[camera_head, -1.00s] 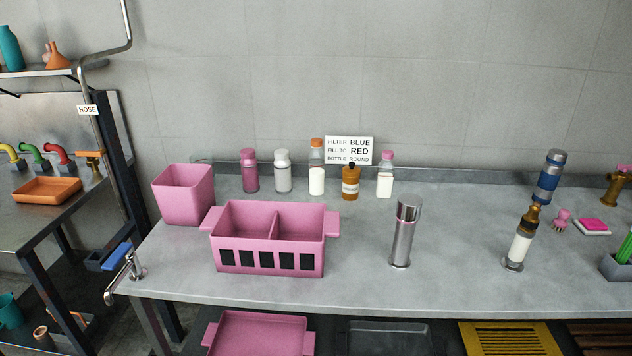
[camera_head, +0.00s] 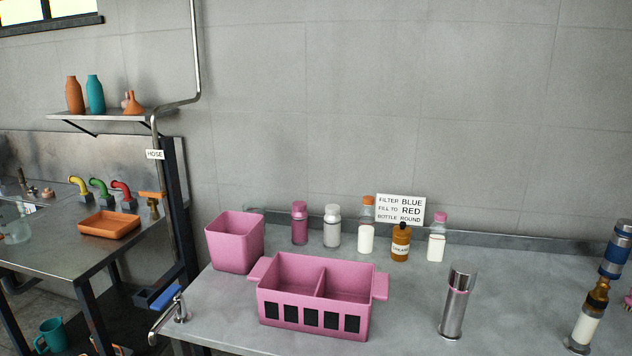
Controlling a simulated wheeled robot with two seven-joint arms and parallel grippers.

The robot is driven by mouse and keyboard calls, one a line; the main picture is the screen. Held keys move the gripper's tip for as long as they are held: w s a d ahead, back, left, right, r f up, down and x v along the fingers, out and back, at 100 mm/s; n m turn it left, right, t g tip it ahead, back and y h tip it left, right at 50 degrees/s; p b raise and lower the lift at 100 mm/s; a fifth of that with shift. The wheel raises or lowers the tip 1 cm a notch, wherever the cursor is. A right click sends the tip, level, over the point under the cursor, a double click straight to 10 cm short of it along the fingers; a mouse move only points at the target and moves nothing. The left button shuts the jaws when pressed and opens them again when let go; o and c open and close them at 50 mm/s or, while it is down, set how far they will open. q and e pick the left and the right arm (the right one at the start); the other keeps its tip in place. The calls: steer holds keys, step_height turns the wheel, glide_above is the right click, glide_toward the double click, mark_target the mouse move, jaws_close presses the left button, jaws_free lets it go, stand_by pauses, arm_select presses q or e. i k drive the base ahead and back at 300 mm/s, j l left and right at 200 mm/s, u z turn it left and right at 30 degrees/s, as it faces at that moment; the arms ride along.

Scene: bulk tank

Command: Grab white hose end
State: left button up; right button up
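I see no white hose end that I can make out in the head view. A small white sign reading HOSE (camera_head: 155,154) hangs on the pipe beside the dark post at the left. Below it, an orange-handled tap (camera_head: 152,203) sticks out near the post. A tap with a blue lever (camera_head: 168,308) stands at the left front corner of the grey counter. Neither of my grippers shows in the view.
The grey counter (camera_head: 410,300) holds a pink bin (camera_head: 235,243), a pink divided caddy (camera_head: 312,310), several bottles, a steel cylinder (camera_head: 456,305) and a sign (camera_head: 401,209). A metal sink table (camera_head: 50,255) with an orange tray (camera_head: 109,225) stands at the left.

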mark_target(578, 342)
steer(key=z, duration=1.5)
